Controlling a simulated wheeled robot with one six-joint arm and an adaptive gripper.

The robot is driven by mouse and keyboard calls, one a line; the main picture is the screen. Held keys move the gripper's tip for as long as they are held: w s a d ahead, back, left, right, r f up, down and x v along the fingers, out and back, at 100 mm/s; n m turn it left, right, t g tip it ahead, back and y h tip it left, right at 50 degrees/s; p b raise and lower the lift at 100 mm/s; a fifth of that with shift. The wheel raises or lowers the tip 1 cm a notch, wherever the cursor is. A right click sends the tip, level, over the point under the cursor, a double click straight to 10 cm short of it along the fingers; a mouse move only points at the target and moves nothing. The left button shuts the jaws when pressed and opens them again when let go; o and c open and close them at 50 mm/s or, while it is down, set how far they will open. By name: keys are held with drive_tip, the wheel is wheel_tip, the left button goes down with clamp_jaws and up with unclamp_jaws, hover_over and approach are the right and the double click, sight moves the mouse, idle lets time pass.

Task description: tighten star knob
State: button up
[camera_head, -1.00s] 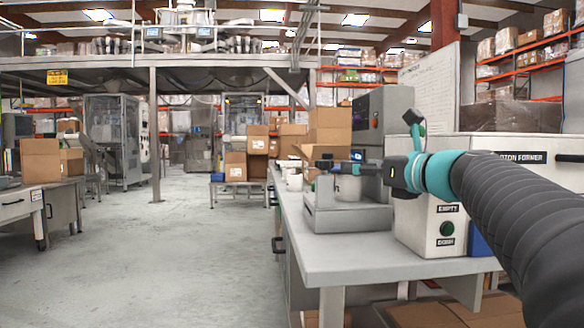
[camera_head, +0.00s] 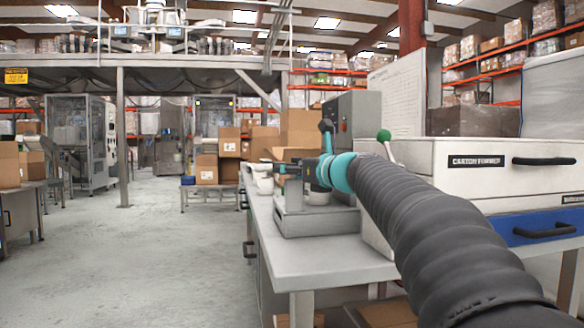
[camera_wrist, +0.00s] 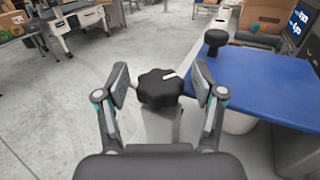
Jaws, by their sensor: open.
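A black lobed star knob (camera_wrist: 160,90) with a white mark on its top sits on a grey post in the wrist view. My gripper (camera_wrist: 161,79) is open, with one finger to the left of the knob and one to the right. Gaps show between the fingers and the knob, so I see no grip on it. In the head view my gripper (camera_head: 278,169) is small, at the left side of the grey bench machine (camera_head: 312,222). The knob cannot be made out clearly there.
A blue plate (camera_wrist: 265,82) with a second black knob (camera_wrist: 215,38) lies right of my gripper. The grey workbench (camera_head: 330,260) carries the machine and a white drawer unit (camera_head: 470,168). A green-ball lever (camera_head: 384,136) stands behind my arm.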

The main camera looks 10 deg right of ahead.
drive_tip(key=c, duration=1.2)
